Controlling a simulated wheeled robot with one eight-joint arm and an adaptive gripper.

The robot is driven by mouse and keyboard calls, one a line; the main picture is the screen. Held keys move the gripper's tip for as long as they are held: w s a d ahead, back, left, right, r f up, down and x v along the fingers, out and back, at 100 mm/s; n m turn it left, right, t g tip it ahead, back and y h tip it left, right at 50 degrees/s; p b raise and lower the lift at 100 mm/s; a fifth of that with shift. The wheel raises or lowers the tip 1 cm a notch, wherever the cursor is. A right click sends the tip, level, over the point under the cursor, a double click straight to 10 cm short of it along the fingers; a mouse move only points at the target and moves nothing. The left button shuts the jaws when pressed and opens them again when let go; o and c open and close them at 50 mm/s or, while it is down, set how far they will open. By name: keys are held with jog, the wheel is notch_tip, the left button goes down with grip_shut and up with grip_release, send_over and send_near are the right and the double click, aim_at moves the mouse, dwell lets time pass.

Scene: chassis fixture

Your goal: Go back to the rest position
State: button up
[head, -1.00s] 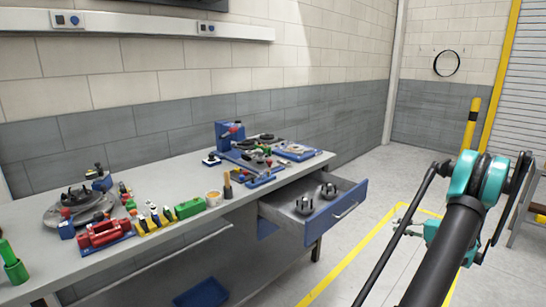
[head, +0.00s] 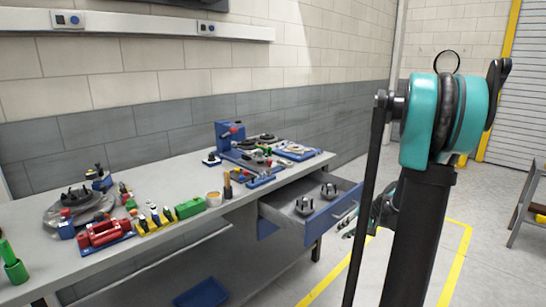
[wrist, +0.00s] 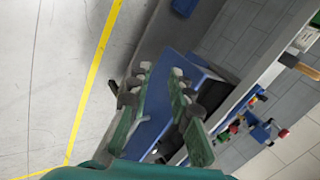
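My gripper (wrist: 161,72) shows in the wrist view with its two green, dark-padded fingers apart and nothing between them. Behind the fingers lies the blue front of the drawer (wrist: 150,120). In the head view my arm stands upright on the right and partly hides the gripper, which is in front of the open drawer (head: 318,228), near its right end. I cannot tell the exact distance between them. Two grey parts with prongs (head: 304,206) (head: 329,190) sit in the drawer.
The workbench (head: 175,215) carries a red vise (head: 103,233), a green block (head: 190,208) and blue fixtures (head: 230,135). A blue bin (head: 202,293) is below it. Yellow lines (head: 455,265) mark the open floor at right. A step stool (head: 527,205) stands at the far right edge.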

jog(key=s+a+f+n+h, duration=0.1)
jog(key=s+a+n+h, duration=0.1)
jog(key=s, duration=0.9)
jog(key=s+a+f+n+h, duration=0.2)
jog(key=s+a+n+h, duration=0.1)
jog(key=s, duration=0.8)
jog(key=shift+s+a+f+h, duration=0.2)
jog(key=shift+s+a+h, duration=0.25)
jog(key=shift+a, duration=0.55)
jog(key=shift+o, duration=0.4)
jog(key=shift+w, duration=0.15)
